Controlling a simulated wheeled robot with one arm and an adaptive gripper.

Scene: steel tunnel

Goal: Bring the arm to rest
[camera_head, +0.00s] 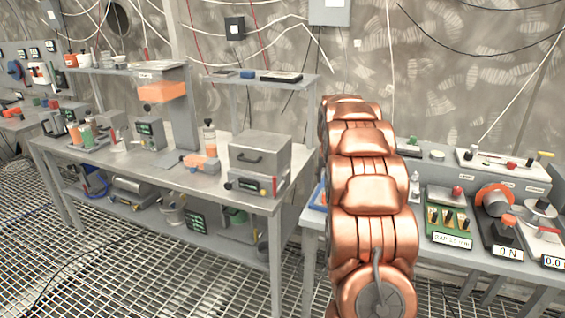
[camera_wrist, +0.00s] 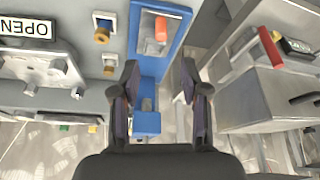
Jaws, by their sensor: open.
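My copper-coloured arm (camera_head: 368,200) rises through the middle right of the head view, in front of the right-hand bench. My gripper is hidden behind it there. In the wrist view my gripper (camera_wrist: 159,68) is open, with its two dark fingers apart and nothing held between them. Past the fingertips is a blue frame or tray (camera_wrist: 178,10) with a red-orange piece (camera_wrist: 161,28) in it. I cannot tell the gap between fingers and frame.
The left workbench (camera_head: 150,172) carries a grey metal box (camera_head: 260,152) near its right end. The right-hand bench holds a green board (camera_head: 449,224) and other devices. The wrist view shows an upside-down OPEN label (camera_wrist: 26,28) and a red handle (camera_wrist: 270,47). Grating floor lies in front.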

